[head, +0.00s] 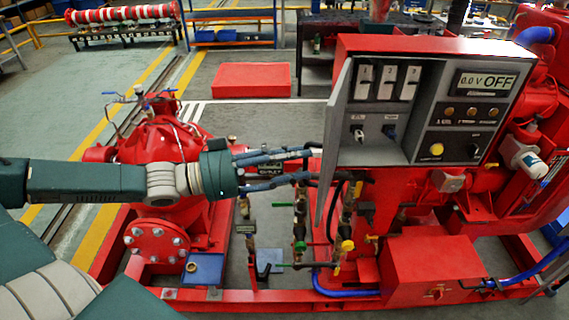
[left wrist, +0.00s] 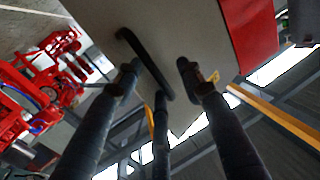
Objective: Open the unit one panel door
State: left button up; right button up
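The grey panel door (head: 335,135) stands swung out at the left edge of the red control panel unit (head: 430,45), seen nearly edge-on. The compartment beside it shows, with switches marked 1, 2 and 3 (head: 387,80). My left gripper (head: 308,167) is on the door's outer side, its fingers spread apart. In the left wrist view the grey door face (left wrist: 195,30) carries a black bar handle (left wrist: 146,62). The fingers of the left gripper (left wrist: 158,80) lie around or beside the handle; firm contact cannot be told. My right gripper is not in view.
A red pump (head: 155,150) stands below and behind my left arm. Valves and pipes (head: 300,225) stand below the door.

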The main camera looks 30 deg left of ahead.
pick_arm(q)
jog(key=v, duration=1.2)
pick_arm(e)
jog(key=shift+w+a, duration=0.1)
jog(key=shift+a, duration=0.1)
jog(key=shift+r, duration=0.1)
pick_arm(q)
jog(key=shift+w, duration=0.1)
